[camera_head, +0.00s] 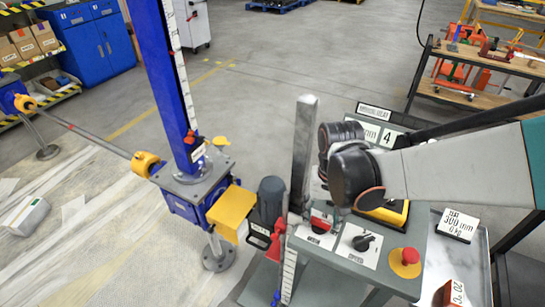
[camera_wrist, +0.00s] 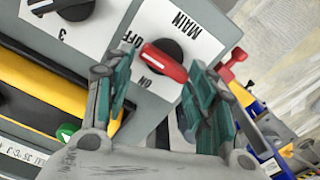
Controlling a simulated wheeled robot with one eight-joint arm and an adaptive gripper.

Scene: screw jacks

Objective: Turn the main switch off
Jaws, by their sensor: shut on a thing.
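The main switch (camera_wrist: 164,60) is a black round knob with a red bar handle, on a white plate (camera_wrist: 192,30) marked MAIN, OFF and ON. In the wrist view the red handle lies slanted between my two fingers. I cannot tell for sure which mark it points to. My gripper (camera_wrist: 160,68) is shut on the switch handle, with one teal-padded finger on each side. In the head view the switch (camera_head: 321,222) shows as a small red part on the grey panel. My gripper (camera_head: 322,202) comes down over it and partly hides it.
A black selector knob (camera_head: 364,242) and a red mushroom button (camera_head: 410,256) sit near the switch on the panel. A yellow-framed unit (camera_head: 388,213) is partly behind my arm. A grey upright post (camera_head: 301,150) stands close to the left of my gripper.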

